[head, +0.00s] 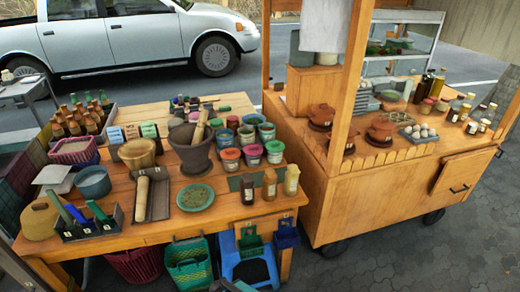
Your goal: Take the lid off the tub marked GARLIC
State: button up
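Several small round tubs stand in a cluster on the right part of the wooden table, beside the dark mortar (192,148). In the front row are a tub with a red lid (230,155), a tub with a pinkish-red lid (252,151) and a tub with a green lid (275,148). Behind them are more tubs, among them a teal-topped one (267,132). Marks on the tubs are too small to read, so I cannot tell which one says GARLIC. I cannot make out my gripper in the head view.
A pestle (198,126) leans out of the mortar. A green-filled plate (195,197) and several bottles (270,184) stand in front of the tubs. Crates (189,265) sit under the table. A wooden cart (380,190) stands to the right, with paved ground in front.

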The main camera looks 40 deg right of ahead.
aim_at(275, 146)
jog(key=u, duration=0.45)
jog(key=k, duration=0.25)
jog(key=u, duration=2.95)
jog(key=k, duration=1.45)
jog(key=z, duration=0.05)
